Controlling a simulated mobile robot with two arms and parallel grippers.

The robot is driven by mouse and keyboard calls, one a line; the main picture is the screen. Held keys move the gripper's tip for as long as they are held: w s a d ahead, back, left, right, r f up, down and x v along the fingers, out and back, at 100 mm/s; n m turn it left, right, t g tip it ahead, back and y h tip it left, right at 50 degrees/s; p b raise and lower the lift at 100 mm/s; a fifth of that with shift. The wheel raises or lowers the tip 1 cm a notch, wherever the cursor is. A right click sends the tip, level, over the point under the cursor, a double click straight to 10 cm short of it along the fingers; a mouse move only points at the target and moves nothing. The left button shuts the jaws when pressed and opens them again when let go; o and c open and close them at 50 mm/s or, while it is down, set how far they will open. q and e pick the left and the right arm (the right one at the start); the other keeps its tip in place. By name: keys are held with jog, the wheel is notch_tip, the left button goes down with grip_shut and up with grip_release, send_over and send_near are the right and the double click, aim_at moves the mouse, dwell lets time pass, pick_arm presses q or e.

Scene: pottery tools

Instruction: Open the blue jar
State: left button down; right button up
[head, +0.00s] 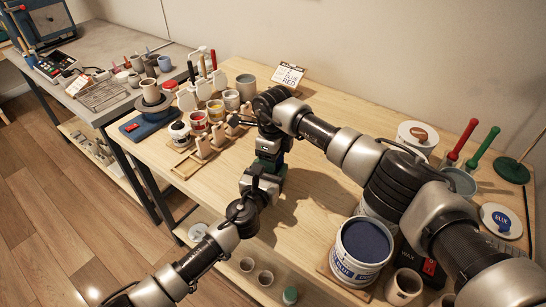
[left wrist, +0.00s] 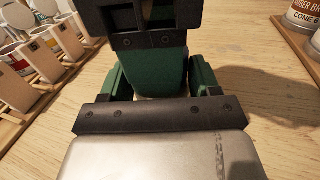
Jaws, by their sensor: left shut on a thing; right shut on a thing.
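The blue jar (head: 364,246) stands open at the table's front right, with blue glaze showing inside. A white lid marked BLUE, with a blue knob (head: 501,220), lies apart from it at the right. My left gripper (head: 266,170) and my right gripper (head: 270,157) meet tip to tip over the middle of the table, away from the jar. In the left wrist view, the left gripper's green fingers (left wrist: 158,85) close around green and black parts that look like my right gripper. Any small object between them is hidden.
A white jar (head: 417,137) with a brown-knobbed lid, a red tool (head: 463,138) and a green tool (head: 484,145) stand at the back right. Small paint pots (head: 199,122) on wooden racks stand at the left. My right arm passes over the jar area. Table centre is mostly clear.

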jog(key=shift+r, duration=0.15)
dwell(0.5)
pick_arm(q)
jog(key=shift+f, duration=0.1)
pick_arm(e)
jog(key=shift+r, duration=0.95)
jog(key=shift+r, duration=2)
pick_arm(q)
jog(key=shift+c, duration=0.8)
grip_release()
jog(key=shift+s, duration=0.1)
